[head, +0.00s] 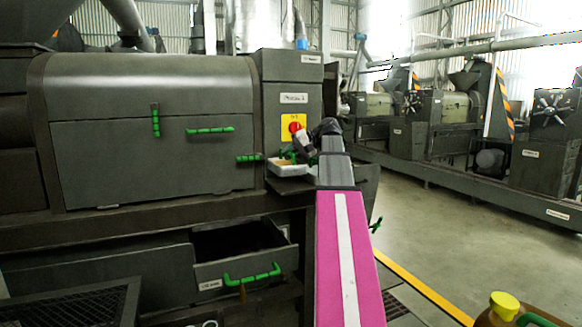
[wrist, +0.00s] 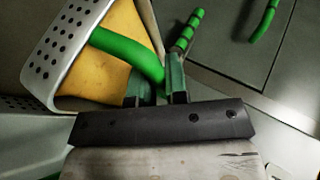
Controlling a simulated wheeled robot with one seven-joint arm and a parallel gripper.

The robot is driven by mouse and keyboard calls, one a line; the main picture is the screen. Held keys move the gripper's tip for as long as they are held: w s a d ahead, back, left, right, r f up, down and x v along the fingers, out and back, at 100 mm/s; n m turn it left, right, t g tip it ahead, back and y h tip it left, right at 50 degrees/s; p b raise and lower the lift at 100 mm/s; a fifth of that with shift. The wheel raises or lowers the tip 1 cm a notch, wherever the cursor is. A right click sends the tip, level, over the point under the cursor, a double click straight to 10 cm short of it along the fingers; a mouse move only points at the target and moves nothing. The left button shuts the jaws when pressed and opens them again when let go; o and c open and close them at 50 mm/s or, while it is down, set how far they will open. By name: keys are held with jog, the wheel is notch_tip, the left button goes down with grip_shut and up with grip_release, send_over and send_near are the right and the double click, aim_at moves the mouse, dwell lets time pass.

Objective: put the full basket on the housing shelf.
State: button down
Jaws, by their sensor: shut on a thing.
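The basket (head: 288,169) is small and white, near the front of the housing in the head view. In the wrist view the basket (wrist: 45,62) has perforated walls, a green handle (wrist: 128,52) and a yellow-orange filling (wrist: 120,72). My gripper (wrist: 158,82) is shut on the green handle; in the head view my gripper (head: 300,150) is over the basket, partly hidden by my arm. The dark housing shelf (head: 291,186) juts out directly below the basket. I cannot tell whether the basket touches it.
A yellow plate with a red switch (head: 295,127) is on the housing just behind my gripper. The large cover (head: 150,130) with green handles is to the left. An open drawer (head: 245,268) is below. A yellow-capped bottle (head: 503,306) stands at lower right. Floor at right is clear.

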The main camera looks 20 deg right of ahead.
jog(key=shift+w+d+f, duration=0.15)
jog(key=shift+d+f, duration=0.2)
jog(key=shift+d, duration=0.1)
jog(key=shift+f, duration=1.95)
jog(key=shift+f, duration=0.15)
jog(key=c, duration=1.1)
grip_release()
jog(key=shift+d+r, duration=0.2)
jog(key=shift+r, duration=0.1)
jog(key=v, duration=1.1)
jog(key=shift+s+d+r, duration=0.1)
jog(key=shift+s+d, duration=0.1)
jog(key=shift+s, duration=0.05)
